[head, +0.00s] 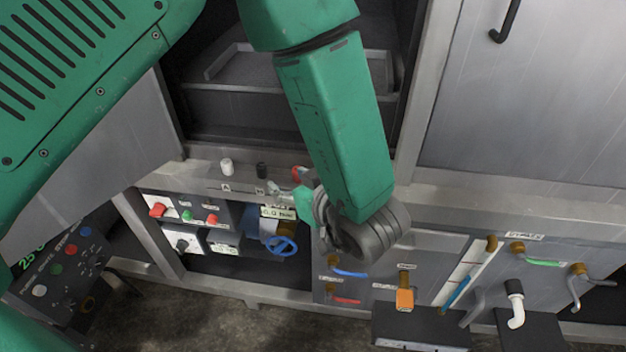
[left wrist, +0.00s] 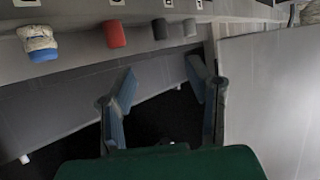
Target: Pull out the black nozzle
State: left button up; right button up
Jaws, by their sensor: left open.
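The black nozzle (head: 262,170) stands on the grey ledge, right of a white nozzle (head: 226,167). In the left wrist view the black nozzle (left wrist: 160,29) sits between a red nozzle (left wrist: 114,33) and a light grey one (left wrist: 190,27). My left gripper (head: 280,191) is beside the ledge, to the right of the black nozzle and partly hidden by its own wrist. In the left wrist view its fingers (left wrist: 161,66) are spread and empty, with the black nozzle beyond their tips and apart from them. My right gripper is not in view.
A white-and-blue knob (left wrist: 40,42) is on the same ledge. Below the ledge are a switch panel (head: 190,228), a blue valve wheel (head: 281,246) and pipes with coloured handles. A dark open compartment (head: 240,132) lies behind the ledge. A button console (head: 62,265) stands at lower left.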

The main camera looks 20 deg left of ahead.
aim_at(264, 170)
pick_arm(q)
jog(key=b+x, duration=0.2)
jog(key=x, duration=1)
jog(key=shift+d+f+b, duration=0.1)
jog(key=shift+f+b, duration=0.05)
jog(key=shift+b, duration=0.15)
jog(key=shift+w+a+f, duration=0.2)
jog(key=shift+w+a, duration=0.05)
jog(key=shift+a, duration=0.35)
grip_shut()
